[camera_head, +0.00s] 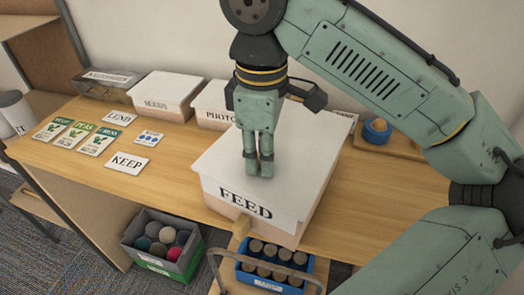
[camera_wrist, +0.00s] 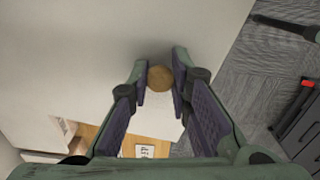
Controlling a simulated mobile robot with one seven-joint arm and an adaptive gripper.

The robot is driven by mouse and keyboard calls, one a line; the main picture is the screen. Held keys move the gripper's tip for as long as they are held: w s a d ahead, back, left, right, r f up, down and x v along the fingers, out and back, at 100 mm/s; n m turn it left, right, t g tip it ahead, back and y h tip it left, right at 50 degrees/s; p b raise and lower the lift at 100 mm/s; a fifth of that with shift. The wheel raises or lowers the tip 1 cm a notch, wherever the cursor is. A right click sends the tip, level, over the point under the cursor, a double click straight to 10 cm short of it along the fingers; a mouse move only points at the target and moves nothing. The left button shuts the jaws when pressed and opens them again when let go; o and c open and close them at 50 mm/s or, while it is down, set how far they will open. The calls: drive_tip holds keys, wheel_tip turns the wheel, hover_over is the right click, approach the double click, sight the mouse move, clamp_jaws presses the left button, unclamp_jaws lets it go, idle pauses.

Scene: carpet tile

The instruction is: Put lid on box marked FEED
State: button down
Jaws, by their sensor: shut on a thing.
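The box marked FEED (camera_head: 287,238) stands at the table's front edge in the head view, its black lettering facing front. A large white lid (camera_head: 300,160) lies over its top; I cannot tell whether a small gap is left under it. My gripper (camera_head: 258,172) points straight down over the lid, with its fingers close together. In the wrist view, my gripper (camera_wrist: 162,84) is shut on a round wooden knob (camera_wrist: 160,77) on the pale lid (camera_wrist: 70,55). In the head view the fingers hide the knob.
Lidded boxes, including a white one (camera_head: 166,90), line the wall behind. Cards, one reading KEEP (camera_head: 128,162), lie on the left of the table. A grey crate of balls (camera_head: 130,238) and a blue crate of jars (camera_head: 244,276) stand low in front. A wooden tray (camera_head: 400,146) is at right.

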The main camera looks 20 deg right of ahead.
drive_tip(key=c, duration=1.4)
unclamp_jaws()
drive_tip(key=shift+r, duration=0.1)
wheel_tip(320, 180, up, 7)
drive_tip(key=shift+r, duration=0.1)
